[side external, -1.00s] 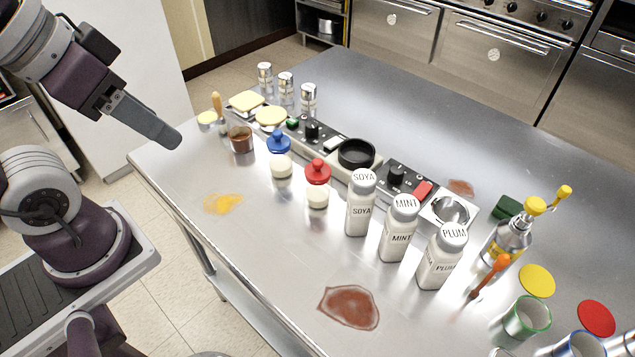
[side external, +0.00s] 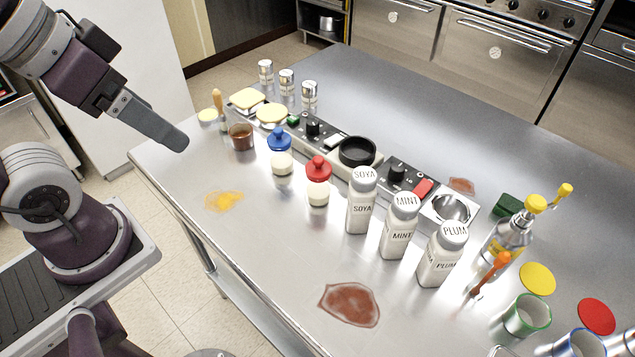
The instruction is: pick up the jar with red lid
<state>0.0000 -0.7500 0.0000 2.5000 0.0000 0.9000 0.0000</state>
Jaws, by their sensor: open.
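The jar with red lid (side external: 318,194) stands upright near the middle of the counter, with pale contents in its lower part and a round-knobbed red lid on top. A similar jar with a blue lid (side external: 281,161) stands just behind it to the left. My gripper (side external: 176,141) is in the air above the counter's left end, well to the left of both jars and touching neither. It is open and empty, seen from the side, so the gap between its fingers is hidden.
White SOYA (side external: 361,210), MINT (side external: 399,236) and PLUM (side external: 440,262) shakers stand close to the right of the red-lidded jar. A brown cup (side external: 241,139) stands left of the jars. A row of appliances with a black bowl (side external: 357,151) runs behind. The counter in front is mostly clear, with stains.

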